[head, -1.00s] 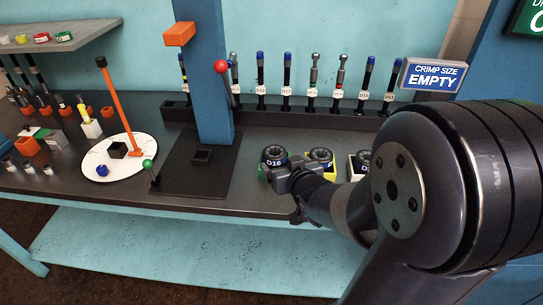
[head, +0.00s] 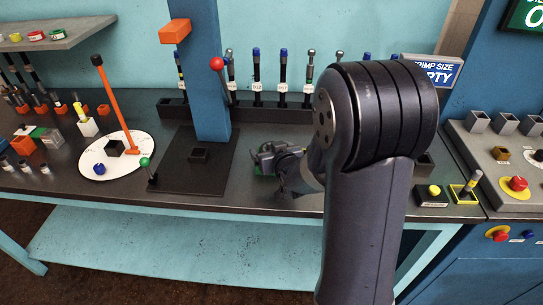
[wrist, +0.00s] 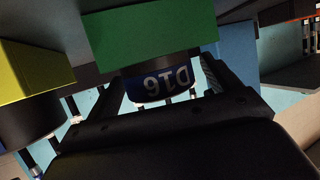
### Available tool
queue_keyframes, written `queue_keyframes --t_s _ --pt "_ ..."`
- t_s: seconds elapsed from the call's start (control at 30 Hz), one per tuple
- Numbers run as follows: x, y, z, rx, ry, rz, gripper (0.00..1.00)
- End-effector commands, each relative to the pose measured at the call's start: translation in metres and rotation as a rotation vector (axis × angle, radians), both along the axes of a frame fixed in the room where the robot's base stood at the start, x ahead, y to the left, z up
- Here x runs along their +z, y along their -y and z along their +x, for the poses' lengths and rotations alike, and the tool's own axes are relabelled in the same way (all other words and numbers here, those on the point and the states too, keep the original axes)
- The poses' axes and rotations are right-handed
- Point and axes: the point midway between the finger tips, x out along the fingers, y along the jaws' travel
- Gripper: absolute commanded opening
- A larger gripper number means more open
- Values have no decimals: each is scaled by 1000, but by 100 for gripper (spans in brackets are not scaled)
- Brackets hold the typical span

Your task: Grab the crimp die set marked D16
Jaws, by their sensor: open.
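The D16 die set (wrist: 160,86) is a dark round piece with a blue label, upside down in the wrist view. It adjoins a green holder (wrist: 150,30). My gripper (wrist: 163,92) is open, with a dark finger on each side of the die set; contact cannot be told. In the head view my gripper (head: 268,155) is over the bench at the green holder (head: 257,166), and it hides the die set there.
A yellow holder (wrist: 30,75) with another dark round die is beside the green one. A blue post (head: 208,75) stands left of my gripper. A rack (head: 268,112) of labelled hoses runs along the back. A round white plate (head: 88,150) lies further left.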

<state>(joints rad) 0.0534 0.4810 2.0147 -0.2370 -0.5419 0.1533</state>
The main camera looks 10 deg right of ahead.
Motion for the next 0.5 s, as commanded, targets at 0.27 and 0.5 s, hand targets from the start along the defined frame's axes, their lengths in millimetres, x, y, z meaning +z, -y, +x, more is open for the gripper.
queue_keyframes --t_s 0.27,0.5 --pt "-1 0 1 0 0 0 83" --pt "-1 0 1 0 0 0 64"
